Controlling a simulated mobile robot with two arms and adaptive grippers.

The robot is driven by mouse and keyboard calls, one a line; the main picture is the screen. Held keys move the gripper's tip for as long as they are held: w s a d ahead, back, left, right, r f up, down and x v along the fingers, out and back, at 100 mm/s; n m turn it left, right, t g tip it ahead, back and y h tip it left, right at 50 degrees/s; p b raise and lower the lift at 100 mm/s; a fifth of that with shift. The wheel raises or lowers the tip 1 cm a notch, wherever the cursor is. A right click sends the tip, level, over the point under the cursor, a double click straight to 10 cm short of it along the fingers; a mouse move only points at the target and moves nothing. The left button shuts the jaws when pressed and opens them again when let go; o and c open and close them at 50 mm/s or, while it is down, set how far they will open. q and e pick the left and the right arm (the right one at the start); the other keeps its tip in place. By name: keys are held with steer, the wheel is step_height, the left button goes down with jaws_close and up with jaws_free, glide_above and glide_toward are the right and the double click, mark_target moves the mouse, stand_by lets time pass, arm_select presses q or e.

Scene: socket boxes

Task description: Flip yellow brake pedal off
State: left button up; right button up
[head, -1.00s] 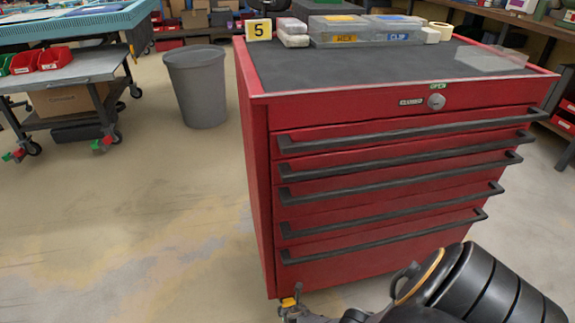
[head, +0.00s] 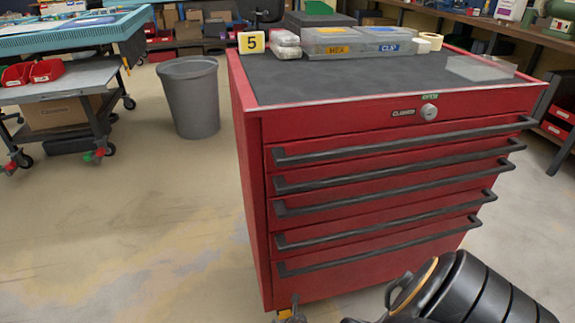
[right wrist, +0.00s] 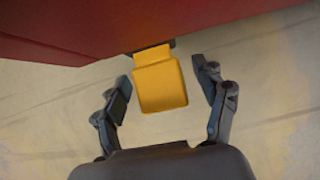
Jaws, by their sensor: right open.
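The yellow brake pedal (right wrist: 160,86) hangs out from under the red cabinet's lower edge in the right wrist view. My right gripper (right wrist: 164,92) is open, with one finger on each side of the pedal. Gaps show between the pedal and both fingers. In the head view only a small bit of yellow (head: 284,314) shows at the cabinet's lower left corner, at the picture's bottom edge. My right arm comes in from the lower right there, and its gripper is mostly cut off. My left gripper is not in view.
The red drawer cabinet (head: 385,245) has several black handles and a key lock (head: 429,112). A grey bin (head: 190,95) and a wheeled table (head: 70,80) stand left. Floor left of the cabinet is free.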

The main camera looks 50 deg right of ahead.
steer(key=shift+r, duration=0.1)
steer(key=shift+s+a+r, duration=0.1)
steer(key=shift+s+r, duration=0.15)
steer(key=shift+r, duration=0.05)
steer(key=s+a, duration=0.6)
steer(key=s, duration=0.4)
steer(key=shift+s+a, duration=0.15)
steer(key=shift+a, duration=0.1)
steer(key=shift+r, duration=0.1)
